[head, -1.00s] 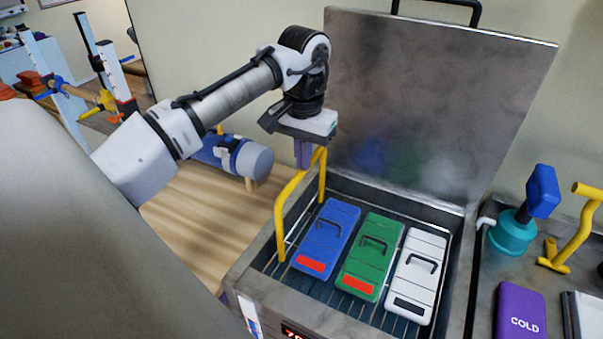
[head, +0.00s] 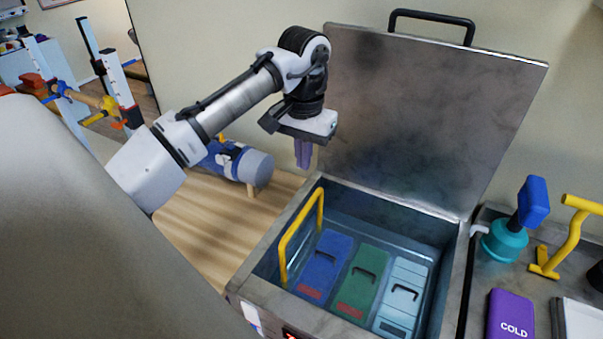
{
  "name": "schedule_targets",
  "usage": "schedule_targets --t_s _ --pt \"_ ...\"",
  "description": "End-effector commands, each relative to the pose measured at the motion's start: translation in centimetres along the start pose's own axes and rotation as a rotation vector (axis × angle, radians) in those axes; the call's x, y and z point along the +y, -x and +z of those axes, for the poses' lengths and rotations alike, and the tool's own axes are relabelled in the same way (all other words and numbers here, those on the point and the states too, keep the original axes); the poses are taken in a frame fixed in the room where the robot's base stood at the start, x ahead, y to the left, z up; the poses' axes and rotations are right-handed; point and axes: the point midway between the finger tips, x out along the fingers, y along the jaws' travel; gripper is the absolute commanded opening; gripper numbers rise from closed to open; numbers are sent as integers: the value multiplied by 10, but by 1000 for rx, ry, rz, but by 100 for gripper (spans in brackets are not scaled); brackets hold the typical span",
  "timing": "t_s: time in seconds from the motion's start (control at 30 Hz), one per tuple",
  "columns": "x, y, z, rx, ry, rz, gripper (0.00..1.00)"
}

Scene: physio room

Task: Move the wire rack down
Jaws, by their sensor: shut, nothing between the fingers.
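The wire rack shows mainly by its yellow handle (head: 301,234), which stands up along the left inner wall of the metal tank (head: 262,300). The rack's wires are hard to see under the bluish water. A blue pack (head: 322,266), a green pack (head: 357,283) and a white pack (head: 402,292) lie side by side on the rack, low in the tank and tinted by water. My gripper (head: 303,158) is shut and empty, pointing down above the tank's back left corner. It is apart from the yellow handle, a little above it.
The tank's lid (head: 420,115) stands open behind. At right, a counter holds a teal and blue device (head: 506,240), a yellow handled tool (head: 565,240) and a purple COLD pack (head: 511,315). A blue roll (head: 237,161) lies on the wooden table (head: 213,220) at left.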

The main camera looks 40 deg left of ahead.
Motion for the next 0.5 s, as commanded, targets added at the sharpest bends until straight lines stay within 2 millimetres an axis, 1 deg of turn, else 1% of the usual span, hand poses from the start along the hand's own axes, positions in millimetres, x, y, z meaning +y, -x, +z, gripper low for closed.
schedule_targets --t_s 0.03,0.3,0.4,0.5 --pt "0 10 0 0 0 2 0" --pt "0 37 0 -1 1 1 0" --pt "0 44 0 0 1 1 0" --pt "0 46 0 0 1 1 0"
